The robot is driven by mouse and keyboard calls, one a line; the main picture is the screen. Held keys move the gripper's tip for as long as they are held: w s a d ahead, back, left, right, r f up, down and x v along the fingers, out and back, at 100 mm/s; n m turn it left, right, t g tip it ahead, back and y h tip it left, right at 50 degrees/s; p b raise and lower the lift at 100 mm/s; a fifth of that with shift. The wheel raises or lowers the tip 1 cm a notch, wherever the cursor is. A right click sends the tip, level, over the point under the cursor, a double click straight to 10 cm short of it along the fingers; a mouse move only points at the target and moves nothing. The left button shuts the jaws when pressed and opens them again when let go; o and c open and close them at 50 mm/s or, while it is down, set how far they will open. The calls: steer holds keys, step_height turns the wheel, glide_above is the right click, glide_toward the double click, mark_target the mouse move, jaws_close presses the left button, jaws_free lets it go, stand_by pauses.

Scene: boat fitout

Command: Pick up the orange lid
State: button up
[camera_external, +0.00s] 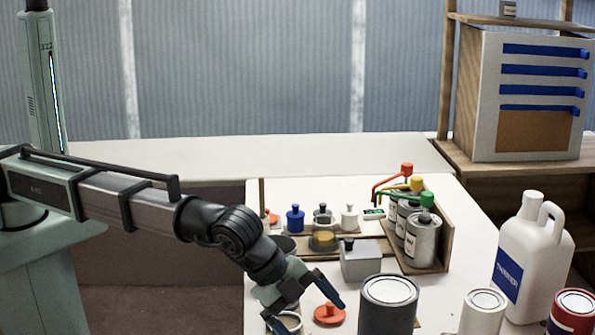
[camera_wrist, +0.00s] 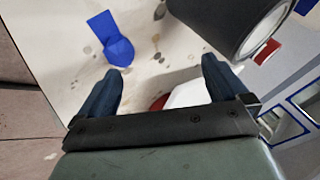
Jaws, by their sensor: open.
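The orange lid (camera_external: 328,314) lies flat on the white table near the front in the external view, with its round knob up. My gripper (camera_external: 308,312) is low over the table beside it, fingers pointing down and spread apart. One blue finger reaches close to the lid; I cannot tell whether it touches. In the wrist view my gripper (camera_wrist: 162,68) is open, with bare speckled table between the fingertips. I cannot make out the orange lid for certain there; a red sliver (camera_wrist: 158,103) shows between the fingers.
A large dark grey can (camera_external: 388,308) stands right of the lid. An open can (camera_external: 284,322) is under my gripper. A grey box (camera_external: 361,260), jars and a rack (camera_external: 440,235) of cans stand behind. A white jug (camera_external: 530,260) is right. The wrist view shows a blue piece (camera_wrist: 112,38).

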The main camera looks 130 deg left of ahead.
steer(key=s+a+n+g, duration=0.2)
steer(key=s+a+n, duration=0.3)
steer(key=s+a, duration=0.75)
steer(key=s+a+n+g, duration=0.2)
steer(key=s+a+n, duration=0.2)
steer(key=s+a, duration=0.85)
steer(key=s+a+r+n+g+h, duration=0.15)
steer(key=s+a+n, duration=0.25)
steer(key=s+a, duration=0.7)
steer(key=s+a+n+g+h, duration=0.15)
steer(key=s+a+n, duration=0.4)
steer(key=s, duration=0.85)
steer(key=shift+m+t+h, duration=0.3)
steer(key=shift+m+h, duration=0.05)
steer(key=shift+h, duration=0.05)
steer(key=f, duration=0.7)
steer(key=shift+a+f, duration=0.15)
steer(key=shift+a, duration=0.2)
steer(key=shift+s+d+f, duration=0.1)
steer(key=shift+d+f, duration=0.15)
steer(key=shift+f, duration=0.8)
steer(key=shift+s+d+f, duration=0.1)
steer(key=shift+d+f, duration=0.15)
steer(key=shift+f, duration=1.3)
steer(key=shift+c, duration=0.4)
